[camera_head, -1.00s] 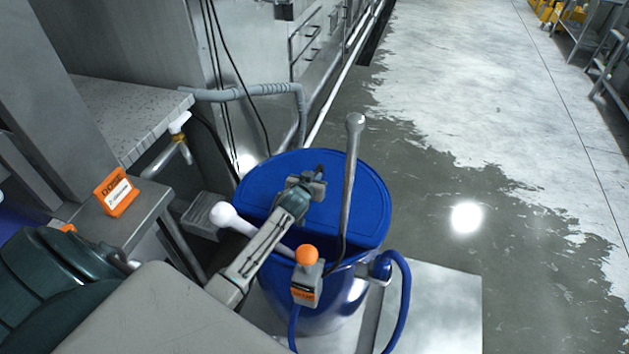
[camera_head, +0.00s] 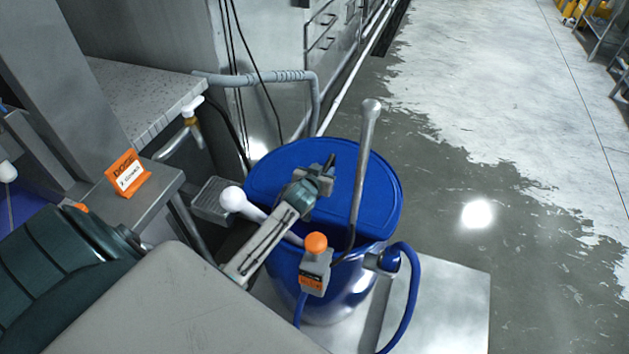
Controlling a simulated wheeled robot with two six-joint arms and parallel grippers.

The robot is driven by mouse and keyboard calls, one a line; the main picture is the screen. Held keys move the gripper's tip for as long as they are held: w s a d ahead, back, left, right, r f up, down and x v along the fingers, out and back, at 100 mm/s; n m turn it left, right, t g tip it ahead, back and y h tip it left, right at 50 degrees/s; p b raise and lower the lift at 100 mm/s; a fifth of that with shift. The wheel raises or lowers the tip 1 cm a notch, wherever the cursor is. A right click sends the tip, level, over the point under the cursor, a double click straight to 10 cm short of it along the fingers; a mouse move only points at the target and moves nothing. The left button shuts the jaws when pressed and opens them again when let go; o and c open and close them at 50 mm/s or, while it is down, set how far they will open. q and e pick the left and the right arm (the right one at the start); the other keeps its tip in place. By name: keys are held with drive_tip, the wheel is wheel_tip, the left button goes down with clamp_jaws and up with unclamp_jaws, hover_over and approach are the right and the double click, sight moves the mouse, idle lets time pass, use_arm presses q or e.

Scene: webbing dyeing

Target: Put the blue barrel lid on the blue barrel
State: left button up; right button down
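The blue barrel (camera_head: 335,305) stands on the floor in the middle of the head view. The blue barrel lid (camera_head: 362,205) lies over the back part of the barrel top, with its straight edge toward me. A dark gap shows in front of that edge. My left gripper (camera_head: 323,176) is over the middle of the lid. Its fingers are small and partly hidden, so I cannot tell whether they are open or touch the lid. My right gripper is not in view.
A metal rod (camera_head: 364,150) stands up beside the gripper. A blue hose (camera_head: 412,290) loops at right. A metal table (camera_head: 150,205) is at left.

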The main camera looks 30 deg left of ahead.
use_arm(q)
drive_tip(key=b+v, duration=0.2)
drive_tip(key=v, duration=0.7)
drive_tip(key=shift+w+f, duration=0.1)
